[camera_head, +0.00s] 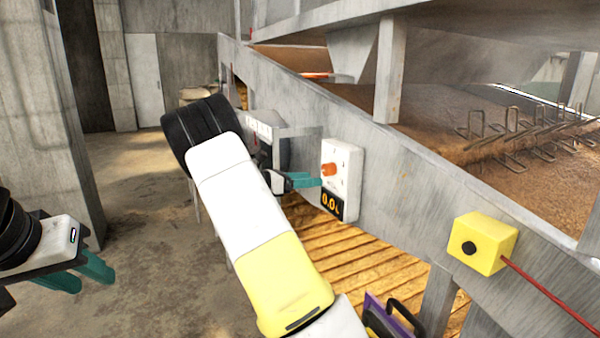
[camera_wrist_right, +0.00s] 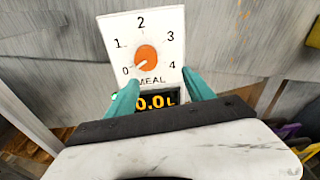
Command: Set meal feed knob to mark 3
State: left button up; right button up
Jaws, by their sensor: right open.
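The orange meal knob (camera_wrist_right: 147,53) sits on a white dial plate (camera_wrist_right: 118,28) marked 0 to 4 and labelled MEAL. Its pale pointer line is turned to the lower left, at mark 0. A dark display (camera_wrist_right: 156,101) below it reads about 0.0. In the head view the knob (camera_head: 329,169) sticks out of the white box (camera_head: 348,166). My right gripper (camera_wrist_right: 160,86) is open and empty, with its teal fingers on either side of the plate's lower part, below the knob and not touching it. My left gripper (camera_head: 97,282) is open and empty at the far left, away from the box.
The box is mounted on a sloping grey beam (camera_head: 400,165). A yellow box with a black button (camera_head: 483,243) and a red cord (camera_head: 548,296) is to the right. A slatted wooden floor (camera_head: 345,250) lies below. The concrete floor (camera_head: 140,230) at left is clear.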

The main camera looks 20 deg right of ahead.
aim_at(325, 171)
jog(key=shift+n+t+h, duration=0.5)
jog(key=shift+n+h, duration=0.1)
jog(key=shift+n, duration=0.1)
jog(key=w+d, duration=0.1)
jog(key=d, duration=0.3)
jog(key=w+d, duration=0.1)
jog(key=d, duration=0.1)
jog(key=shift+w+d+r, duration=0.3)
jog(key=shift+r, duration=0.1)
jog(key=shift+c, duration=0.4)
grip_shut()
